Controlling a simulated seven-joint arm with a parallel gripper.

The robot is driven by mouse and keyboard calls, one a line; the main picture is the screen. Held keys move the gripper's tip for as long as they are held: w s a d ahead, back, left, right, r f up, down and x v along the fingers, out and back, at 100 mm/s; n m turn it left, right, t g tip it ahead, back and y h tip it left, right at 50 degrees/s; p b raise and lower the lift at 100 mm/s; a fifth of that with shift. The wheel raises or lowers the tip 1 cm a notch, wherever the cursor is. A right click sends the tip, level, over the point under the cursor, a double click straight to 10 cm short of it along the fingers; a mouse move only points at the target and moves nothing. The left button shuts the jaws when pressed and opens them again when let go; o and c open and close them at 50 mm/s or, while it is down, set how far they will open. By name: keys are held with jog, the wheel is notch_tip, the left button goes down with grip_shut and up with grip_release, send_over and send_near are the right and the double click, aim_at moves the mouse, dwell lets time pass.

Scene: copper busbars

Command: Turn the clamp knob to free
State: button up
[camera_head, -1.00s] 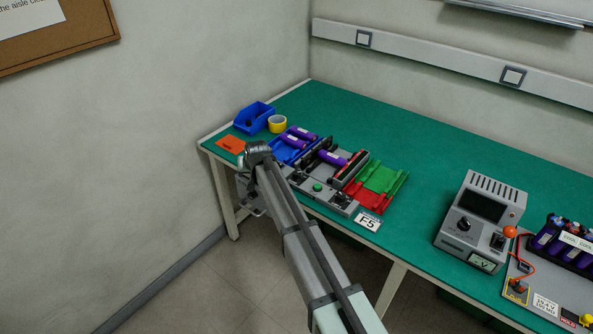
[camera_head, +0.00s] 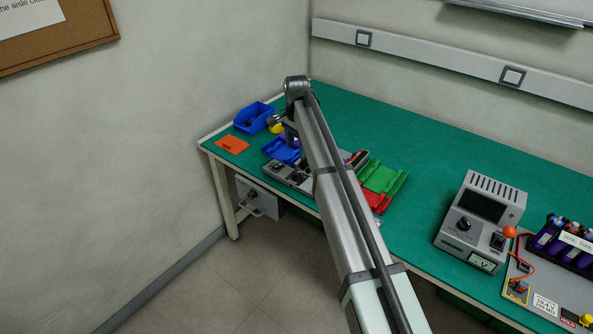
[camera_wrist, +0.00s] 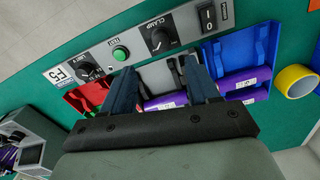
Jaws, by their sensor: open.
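The clamp knob (camera_wrist: 160,40) is a black dial with a white pointer line, beside the word CLAMP on the grey front panel of the test fixture (camera_wrist: 100,60). In the wrist view my gripper (camera_wrist: 158,66) is open, with its two dark blue fingers apart. The fingertips show just below the knob in the picture, one to each side, and nothing is between them on the knob. I cannot tell the height gap. In the head view the arm covers much of the fixture (camera_head: 285,176), and the fingers are mostly hidden.
The panel also holds a green button (camera_wrist: 120,53), a LIMIT knob (camera_wrist: 88,71) and a black rocker switch (camera_wrist: 207,15). Yellow tape (camera_wrist: 295,81) lies beyond.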

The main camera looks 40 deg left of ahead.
aim_at(296, 172)
notch_tip(296, 172, down, 11)
jog(key=shift+f, duration=0.2)
dwell(0.3)
jog(key=c, duration=1)
jog(key=shift+c, duration=0.2)
